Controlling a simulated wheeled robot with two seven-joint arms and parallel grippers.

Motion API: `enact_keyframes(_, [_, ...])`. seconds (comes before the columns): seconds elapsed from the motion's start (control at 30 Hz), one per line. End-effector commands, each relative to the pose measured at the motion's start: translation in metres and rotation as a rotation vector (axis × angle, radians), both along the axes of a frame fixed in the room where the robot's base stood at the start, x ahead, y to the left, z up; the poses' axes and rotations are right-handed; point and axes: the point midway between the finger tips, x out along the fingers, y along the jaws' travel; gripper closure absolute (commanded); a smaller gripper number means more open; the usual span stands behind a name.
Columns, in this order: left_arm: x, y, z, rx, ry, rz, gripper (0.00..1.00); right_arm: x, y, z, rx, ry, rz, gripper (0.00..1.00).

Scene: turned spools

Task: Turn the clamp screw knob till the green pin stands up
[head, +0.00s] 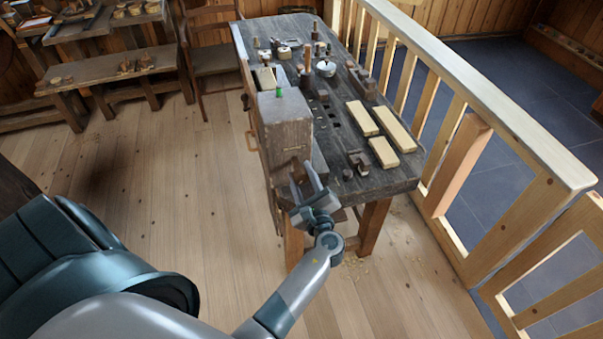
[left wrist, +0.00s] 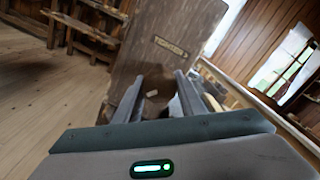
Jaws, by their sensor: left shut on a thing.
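The green pin (head: 279,91) shows as a small green piece at the top of the wooden clamp block (head: 285,122) on the near left of the bench. Its exact tilt is too small to tell. The block's front also fills the middle of the left wrist view (left wrist: 165,30), with a small plate (left wrist: 171,46) on it. My left gripper (head: 304,178) is at the block's near face, shut on the clamp screw knob (left wrist: 151,100). The knob is brown with a pale mark, partly hidden between the fingers, and hidden by the gripper in the head view. My right gripper is not in view.
The dark workbench (head: 402,182) carries pale wood blocks (head: 383,152), spools and small tools. A wooden railing (head: 480,90) runs along its right side. A chair (head: 213,60) and low benches (head: 105,68) stand behind at left. The plank floor (head: 150,170) at left is clear.

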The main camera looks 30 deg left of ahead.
Motion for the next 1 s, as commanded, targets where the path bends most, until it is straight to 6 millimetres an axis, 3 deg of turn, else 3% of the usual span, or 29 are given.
enact_keyframes(0.4, [-0.0025,-0.0034,-0.0072,-0.001,0.018,-0.003,0.86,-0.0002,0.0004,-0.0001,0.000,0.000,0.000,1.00])
enact_keyframes(0.43, [-0.0025,-0.0034,-0.0072,-0.001,0.018,-0.003,0.57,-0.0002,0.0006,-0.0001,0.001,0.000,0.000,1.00])
enact_keyframes(0.5, [-0.0022,-0.0029,-0.0063,0.000,0.016,-0.003,0.45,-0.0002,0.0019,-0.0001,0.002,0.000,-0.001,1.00])
enact_keyframes(1.0, [0.0002,0.0013,-0.0022,0.004,0.010,-0.001,0.45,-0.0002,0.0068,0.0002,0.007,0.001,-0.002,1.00])
